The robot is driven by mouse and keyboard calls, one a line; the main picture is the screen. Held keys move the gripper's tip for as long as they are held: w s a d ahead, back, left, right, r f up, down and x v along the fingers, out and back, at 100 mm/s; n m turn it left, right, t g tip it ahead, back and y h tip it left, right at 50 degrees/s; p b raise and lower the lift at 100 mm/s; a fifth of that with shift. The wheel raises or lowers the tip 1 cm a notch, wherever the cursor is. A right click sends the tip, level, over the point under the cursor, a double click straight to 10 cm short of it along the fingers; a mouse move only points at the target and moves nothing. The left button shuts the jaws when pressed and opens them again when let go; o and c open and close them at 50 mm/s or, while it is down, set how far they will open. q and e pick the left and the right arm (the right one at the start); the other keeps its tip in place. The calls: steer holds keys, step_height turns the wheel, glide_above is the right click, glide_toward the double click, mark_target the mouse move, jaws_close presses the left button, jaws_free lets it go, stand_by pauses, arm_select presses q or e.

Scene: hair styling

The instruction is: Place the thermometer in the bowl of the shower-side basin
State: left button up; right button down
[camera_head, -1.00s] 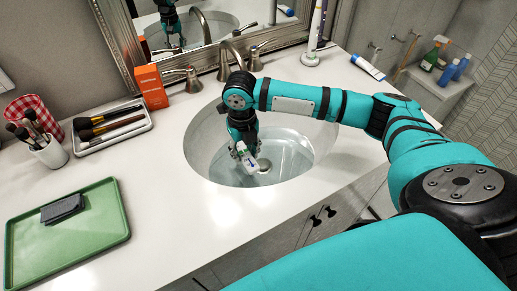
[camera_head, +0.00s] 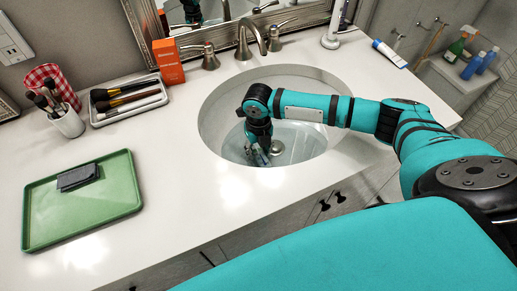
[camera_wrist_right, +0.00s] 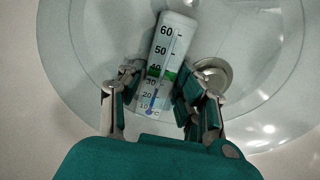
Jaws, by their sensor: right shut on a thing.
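The thermometer (camera_wrist_right: 168,48) is white with a printed scale, a blue column and a green band, seen in the right wrist view. My right gripper (camera_wrist_right: 158,90) is shut on its lower part, one finger on each side, with the upper end sticking out past the fingertips. In the head view my right gripper (camera_head: 260,158) reaches down inside the basin bowl (camera_head: 222,118), left of the drain (camera_head: 277,146). The thermometer is hard to make out there. Whether it touches the bowl's bottom I cannot tell. My left gripper is out of view.
The faucet (camera_head: 247,40) stands behind the basin, with an orange box (camera_head: 168,62) to its left. A brush tray (camera_head: 128,102), a brush cup (camera_head: 67,122) and a green tray (camera_head: 115,205) lie on the left. A tube (camera_head: 390,53) lies at the back right. The counter front is clear.

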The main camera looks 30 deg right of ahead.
mark_target(258, 152)
steer(key=c, duration=0.9)
jaws_free()
step_height(258, 152, up, 12)
steer(key=shift+r, duration=0.1)
